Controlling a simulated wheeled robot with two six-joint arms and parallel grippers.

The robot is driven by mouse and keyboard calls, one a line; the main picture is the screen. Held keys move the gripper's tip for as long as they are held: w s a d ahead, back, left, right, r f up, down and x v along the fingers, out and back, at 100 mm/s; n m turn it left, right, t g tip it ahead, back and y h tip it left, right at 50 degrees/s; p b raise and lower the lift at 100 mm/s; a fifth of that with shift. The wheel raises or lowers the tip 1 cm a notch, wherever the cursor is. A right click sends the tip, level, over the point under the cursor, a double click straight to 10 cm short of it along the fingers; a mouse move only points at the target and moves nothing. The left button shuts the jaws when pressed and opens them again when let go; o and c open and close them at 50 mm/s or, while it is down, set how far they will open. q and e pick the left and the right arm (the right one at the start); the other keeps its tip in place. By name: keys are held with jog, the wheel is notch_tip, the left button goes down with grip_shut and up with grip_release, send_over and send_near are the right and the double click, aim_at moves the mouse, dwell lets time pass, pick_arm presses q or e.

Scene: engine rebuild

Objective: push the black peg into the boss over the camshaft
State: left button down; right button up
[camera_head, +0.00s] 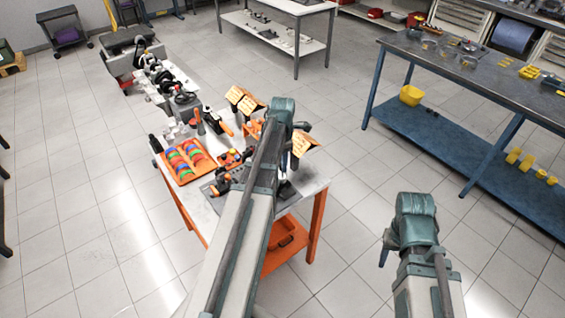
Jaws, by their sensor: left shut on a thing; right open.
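My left arm reaches from the bottom middle over the work table (313,187). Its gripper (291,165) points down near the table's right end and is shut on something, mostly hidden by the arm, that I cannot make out. I cannot pick out the black peg, the boss or the camshaft. Dark grey parts (286,190) lie on the table just below this gripper. My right gripper (384,252) hangs over the floor to the right of the table, apart from everything. It is open and holds nothing that I can see.
An orange tray with coloured rings (188,160) sits at the table's left. Orange-yellow boxes (244,100) stand at the back, and another (304,144) at the right. A blue-legged bench (440,65) stands at the far right. The floor between is clear.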

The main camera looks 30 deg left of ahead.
pick_arm(q)
jog(key=shift+f+b, duration=1.85)
jog(key=shift+f, duration=0.05)
dwell(0.7)
jog(key=c, duration=0.9)
grip_release()
jog(key=shift+r, duration=0.15)
jog(key=shift+r+p, duration=1.4)
jog(key=shift+p, duration=0.15)
jog(key=o, duration=0.5)
jog(key=shift+o, duration=0.2)
